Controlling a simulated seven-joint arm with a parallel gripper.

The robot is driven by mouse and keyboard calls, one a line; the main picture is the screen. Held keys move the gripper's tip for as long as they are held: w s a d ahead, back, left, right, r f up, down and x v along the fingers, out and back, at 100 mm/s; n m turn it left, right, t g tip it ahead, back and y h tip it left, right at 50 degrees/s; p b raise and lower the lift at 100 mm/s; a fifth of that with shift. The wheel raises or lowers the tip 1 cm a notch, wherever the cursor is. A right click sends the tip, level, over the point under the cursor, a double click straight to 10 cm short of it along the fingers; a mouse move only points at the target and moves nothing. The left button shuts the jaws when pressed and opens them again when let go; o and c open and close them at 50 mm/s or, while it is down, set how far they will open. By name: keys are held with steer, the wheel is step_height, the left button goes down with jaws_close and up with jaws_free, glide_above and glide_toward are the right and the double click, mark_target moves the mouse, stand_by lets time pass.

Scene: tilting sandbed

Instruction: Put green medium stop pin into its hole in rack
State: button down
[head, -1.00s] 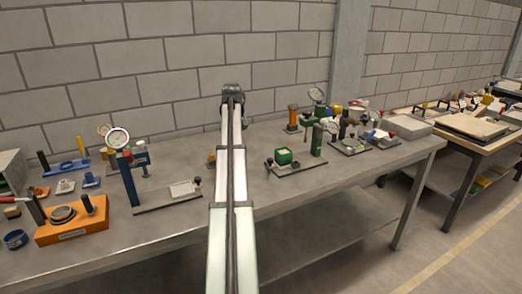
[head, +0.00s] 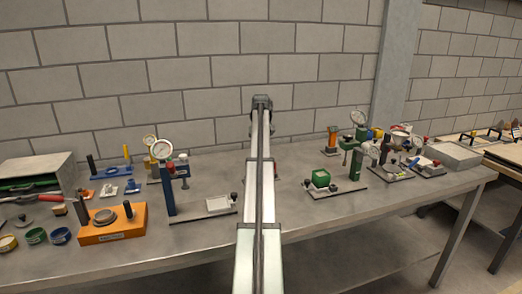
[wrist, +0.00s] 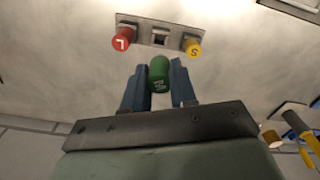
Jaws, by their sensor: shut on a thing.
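In the wrist view the green pin (wrist: 159,73) is held between the two blue fingers of my gripper (wrist: 157,80). A pale marking shows on its near end, too small to read. The rack (wrist: 143,30) is a small grey plate beyond the fingertips. A red pin (wrist: 121,40) marked L is at its left end and a yellow pin (wrist: 193,46) marked S at its right end. Between them is a dark, empty square hole (wrist: 160,40). The green pin appears apart from the rack, below the hole in the picture. In the head view my arm hides the gripper and rack.
On the bench, a blue stand with a dial gauge (head: 163,150) is left of my arm and a green one (head: 358,150) right. An orange block (head: 112,226) sits at the front left. In the wrist view, yellow-and-dark objects (wrist: 293,122) are at lower right.

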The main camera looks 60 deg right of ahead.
steer(key=shift+f, duration=0.15)
steer(key=shift+f, duration=2.75)
steer(key=shift+f, duration=1.6)
steer(key=c, duration=0.8)
jaws_free()
step_height(320, 180, up, 14)
steer(key=shift+f, duration=0.1)
